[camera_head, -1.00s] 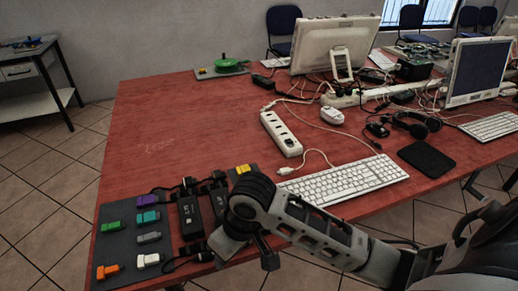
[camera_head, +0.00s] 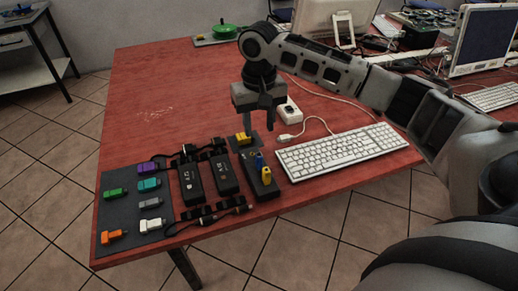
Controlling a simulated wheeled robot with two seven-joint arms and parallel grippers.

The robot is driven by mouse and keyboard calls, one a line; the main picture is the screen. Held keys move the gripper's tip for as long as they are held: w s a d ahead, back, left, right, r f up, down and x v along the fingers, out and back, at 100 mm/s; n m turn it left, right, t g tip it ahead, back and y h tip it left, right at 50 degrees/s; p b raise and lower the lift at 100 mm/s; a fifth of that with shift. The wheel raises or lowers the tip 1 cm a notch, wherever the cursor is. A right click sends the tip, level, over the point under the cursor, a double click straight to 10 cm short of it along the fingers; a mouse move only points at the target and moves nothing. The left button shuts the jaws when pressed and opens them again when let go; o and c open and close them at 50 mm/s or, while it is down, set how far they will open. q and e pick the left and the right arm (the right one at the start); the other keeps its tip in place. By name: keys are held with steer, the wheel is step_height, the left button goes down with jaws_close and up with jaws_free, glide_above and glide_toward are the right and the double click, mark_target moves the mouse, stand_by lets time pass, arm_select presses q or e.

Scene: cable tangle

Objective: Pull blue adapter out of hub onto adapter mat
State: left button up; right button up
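The blue adapter (camera_head: 259,159) stands in the small dark hub (camera_head: 262,189) near the table's front edge, left of the keyboard. A yellow adapter (camera_head: 266,175) stands in the same hub, in front of the blue one. A dark mat (camera_head: 122,212) at the left front bears several coloured adapters, among them purple, teal, green, grey, white and orange. My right gripper (camera_head: 262,118) hangs above the table, behind the hub and apart from the blue adapter. Its fingers are dark and seen edge-on, so their opening cannot be told. My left gripper is out of view.
Two black power bricks (camera_head: 192,183) (camera_head: 225,175) with strapped cables lie between mat and hub. Another yellow adapter (camera_head: 243,138) lies on a dark patch behind the hub. A white keyboard (camera_head: 340,153) is at the right. The table's back left (camera_head: 160,85) is clear.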

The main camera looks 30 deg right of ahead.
mark_target(259, 155)
step_height(259, 155, down, 11)
steer(key=shift+r, duration=0.1)
steer(key=shift+c, duration=0.3)
jaws_close()
